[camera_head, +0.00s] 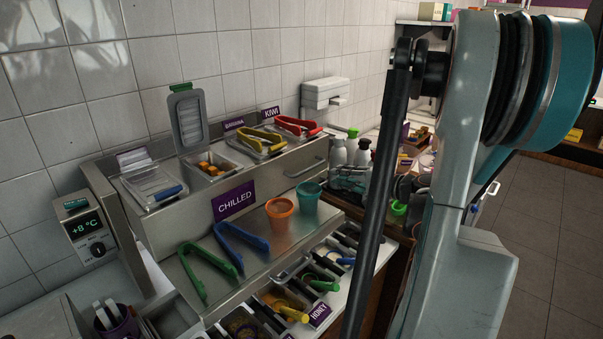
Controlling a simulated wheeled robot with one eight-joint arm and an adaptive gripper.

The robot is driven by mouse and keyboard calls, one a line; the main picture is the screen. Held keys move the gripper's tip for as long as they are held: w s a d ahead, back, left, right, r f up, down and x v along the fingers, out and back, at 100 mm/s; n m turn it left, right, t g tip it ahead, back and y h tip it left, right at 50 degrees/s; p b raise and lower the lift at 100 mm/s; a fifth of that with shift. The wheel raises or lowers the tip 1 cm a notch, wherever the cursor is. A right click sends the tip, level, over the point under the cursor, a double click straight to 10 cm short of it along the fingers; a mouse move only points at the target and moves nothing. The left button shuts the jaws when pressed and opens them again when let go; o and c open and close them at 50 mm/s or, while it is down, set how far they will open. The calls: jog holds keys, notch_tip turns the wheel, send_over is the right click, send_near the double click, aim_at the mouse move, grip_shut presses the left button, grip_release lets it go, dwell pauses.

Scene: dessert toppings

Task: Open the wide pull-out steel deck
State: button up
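The wide steel deck (190,268) lies flat below the purple CHILLED sign (233,201). Green tongs (193,272), blue tongs (242,246), an orange cup (280,216) and a teal cup (307,197) stand or lie on it. A bar handle (291,268) shows at its front edge, above a row of topping bins. What looks like my gripper (350,183) is a dark shape beyond the deck's right end, apart from the handle. My arm partly hides it, and its fingers are too unclear to tell open or shut.
Lidded bins with yellow tongs (260,139) and red tongs (297,125) sit on the raised steel unit behind. Bottles (338,151) stand right of it. Topping bins with a HONEY label (319,314) lie in front. A temperature display (86,225) is at left.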

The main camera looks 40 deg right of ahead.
aim_at(309, 170)
jog(key=b+x, duration=0.2)
jog(key=x, duration=1.1)
jog(key=shift+w, duration=0.35)
jog(key=shift+c, duration=0.6)
grip_shut()
